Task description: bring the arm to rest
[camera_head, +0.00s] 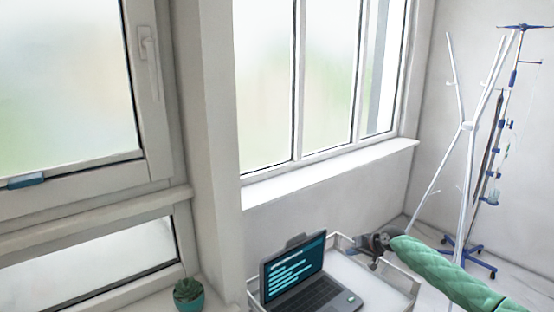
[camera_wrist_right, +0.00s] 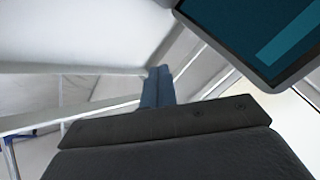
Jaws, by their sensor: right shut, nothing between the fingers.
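My right arm, in a green quilted sleeve, comes in from the lower right in the head view. Its dark right gripper (camera_head: 372,262) is over the right part of a white trolley (camera_head: 398,293), to the right of an open laptop (camera_head: 300,277). In the right wrist view the blue-grey fingers of the right gripper (camera_wrist_right: 158,84) are together with nothing between them. The laptop's screen (camera_wrist_right: 262,30) fills the upper right corner there. My left gripper is not in view.
The trolley has a raised rail (camera_head: 345,240). A potted succulent (camera_head: 188,294) stands at lower left. A white coat stand (camera_head: 468,140) and a drip stand with a blue wheeled base (camera_head: 480,258) are at the right. Windows (camera_head: 300,90) and a sill (camera_head: 330,172) line the wall behind.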

